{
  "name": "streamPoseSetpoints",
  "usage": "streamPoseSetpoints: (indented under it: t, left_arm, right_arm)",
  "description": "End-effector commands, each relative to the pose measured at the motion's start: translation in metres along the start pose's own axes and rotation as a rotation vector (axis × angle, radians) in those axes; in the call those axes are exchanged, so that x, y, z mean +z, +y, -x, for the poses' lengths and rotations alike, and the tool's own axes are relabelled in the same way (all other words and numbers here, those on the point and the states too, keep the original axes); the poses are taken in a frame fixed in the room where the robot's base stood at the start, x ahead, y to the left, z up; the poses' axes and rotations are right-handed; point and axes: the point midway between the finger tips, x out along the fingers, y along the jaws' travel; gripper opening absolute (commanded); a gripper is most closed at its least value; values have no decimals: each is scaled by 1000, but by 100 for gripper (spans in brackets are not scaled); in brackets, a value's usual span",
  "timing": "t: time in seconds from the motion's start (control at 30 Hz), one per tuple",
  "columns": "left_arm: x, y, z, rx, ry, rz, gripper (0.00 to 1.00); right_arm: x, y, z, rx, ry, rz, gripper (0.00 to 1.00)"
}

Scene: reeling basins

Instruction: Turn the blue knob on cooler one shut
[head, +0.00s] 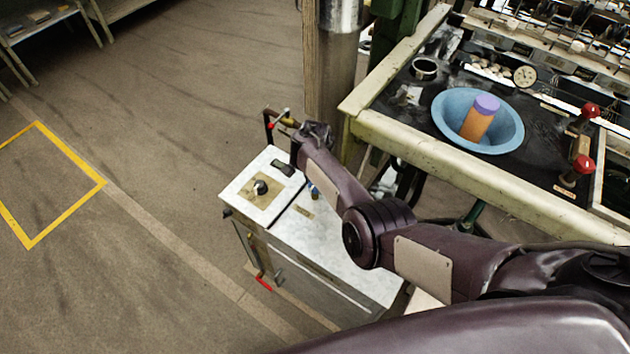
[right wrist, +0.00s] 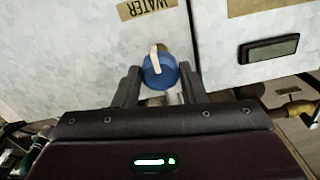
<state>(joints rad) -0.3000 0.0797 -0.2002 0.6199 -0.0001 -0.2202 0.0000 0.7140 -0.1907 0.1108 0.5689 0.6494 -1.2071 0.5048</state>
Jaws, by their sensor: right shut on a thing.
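The blue knob (right wrist: 160,73) shows in the right wrist view, with a pale pointer or strip at its far side, near an upside-down "WATER" label (right wrist: 146,8). My right gripper (right wrist: 160,84) has one dark finger on each side of the knob and is shut on it. In the head view a bit of the blue knob (head: 313,190) shows beside my right forearm, on the pale mottled top of the cooler (head: 345,262). My arm hides the right fingertips there. My left gripper is not in view.
A black knob on a tan plate (head: 261,187) and a dark handle (head: 283,168) are on the cooler top. A red lever (head: 263,284) sticks out low on its front. A bench (head: 430,155) with a blue basin (head: 448,105) stands at right.

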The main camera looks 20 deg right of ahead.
Motion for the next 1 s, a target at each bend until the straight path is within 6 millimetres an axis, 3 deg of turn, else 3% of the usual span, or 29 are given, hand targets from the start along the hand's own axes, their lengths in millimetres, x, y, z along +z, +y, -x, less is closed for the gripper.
streamPoseSetpoints:
  t: [0.17,0.2,0.33,0.67,1.0]
  left_arm:
    - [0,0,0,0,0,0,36]
    - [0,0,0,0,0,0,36]
    - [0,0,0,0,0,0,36]
    - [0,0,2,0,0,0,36]
    - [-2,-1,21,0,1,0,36]
  right_arm:
    - [0,0,0,1,-1,-3,15]
    - [0,0,0,1,-1,-3,42]
    - [0,0,0,1,-1,-1,59]
    - [0,0,4,0,1,1,59]
    - [0,0,57,-2,1,-1,59]
